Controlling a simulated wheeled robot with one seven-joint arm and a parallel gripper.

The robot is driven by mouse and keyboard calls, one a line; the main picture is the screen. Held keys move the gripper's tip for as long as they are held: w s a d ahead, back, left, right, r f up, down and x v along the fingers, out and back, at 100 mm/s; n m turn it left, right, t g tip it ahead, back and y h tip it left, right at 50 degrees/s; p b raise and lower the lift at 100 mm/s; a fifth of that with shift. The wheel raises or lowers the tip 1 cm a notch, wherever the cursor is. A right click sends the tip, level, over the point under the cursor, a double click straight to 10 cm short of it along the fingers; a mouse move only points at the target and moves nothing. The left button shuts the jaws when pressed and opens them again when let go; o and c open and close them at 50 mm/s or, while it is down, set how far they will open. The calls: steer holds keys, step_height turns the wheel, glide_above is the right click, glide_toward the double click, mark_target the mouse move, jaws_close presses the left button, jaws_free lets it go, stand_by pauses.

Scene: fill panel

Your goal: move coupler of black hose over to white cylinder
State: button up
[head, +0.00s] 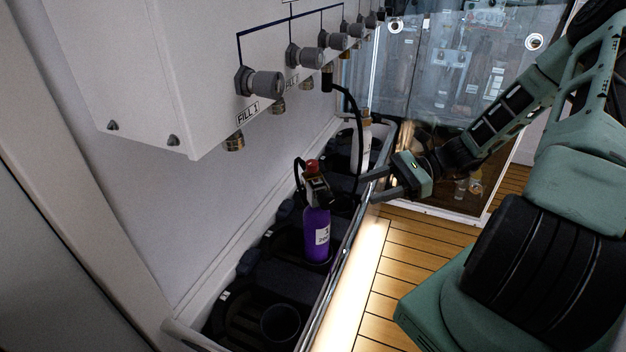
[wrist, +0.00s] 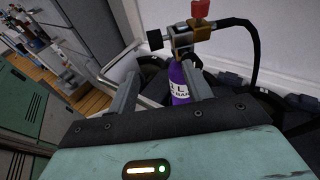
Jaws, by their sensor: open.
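A purple cylinder (head: 317,235) stands upright in the rack, with a brass valve and red knob (head: 312,166) on top. It also shows in the wrist view (wrist: 178,80), lined up between my fingers. A black hose (wrist: 254,55) runs from the valve fitting (wrist: 183,38) to the right and bends down; its coupler is hard to tell from the valve. The white cylinder (head: 366,135) stands farther back in the rack, partly hidden. Another stretch of black hose (head: 357,112) hangs from the panel in front of it. My gripper (head: 367,184) is open and empty, right of the purple cylinder's valve.
The white fill panel (head: 170,70) with several grey knobs and brass outlets overhangs the rack. A metal rail (head: 340,262) edges the rack in front. An empty round slot (head: 281,322) is nearest. A glass partition (head: 440,60) stands behind. The wooden floor (head: 400,270) is clear.

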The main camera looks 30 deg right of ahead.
steer(key=w+d+r+m+t, duration=0.1)
steer(key=d+r+m+t, duration=0.15)
steer(key=d+t, duration=0.25)
steer(key=m+b, duration=0.1)
glide_toward(313, 163)
steer(key=shift+y, duration=0.3)
steer(key=w+a, duration=0.1)
steer(key=a+f, duration=0.1)
steer(key=w+a, duration=0.1)
steer(key=shift+w+a+f, duration=0.25)
steer(key=shift+w+a, duration=0.05)
steer(key=shift+a, duration=0.1)
steer(key=shift+r+b+x, duration=0.2)
steer(key=shift+b+x, duration=0.05)
steer(key=shift+x, duration=1.1)
steer(key=shift+r+b+x, duration=0.15)
steer(key=shift+b+x, duration=0.1)
steer(key=shift+x, duration=1.1)
steer(key=shift+w+d, duration=0.15)
steer(key=shift+w, duration=0.05)
jaws_close()
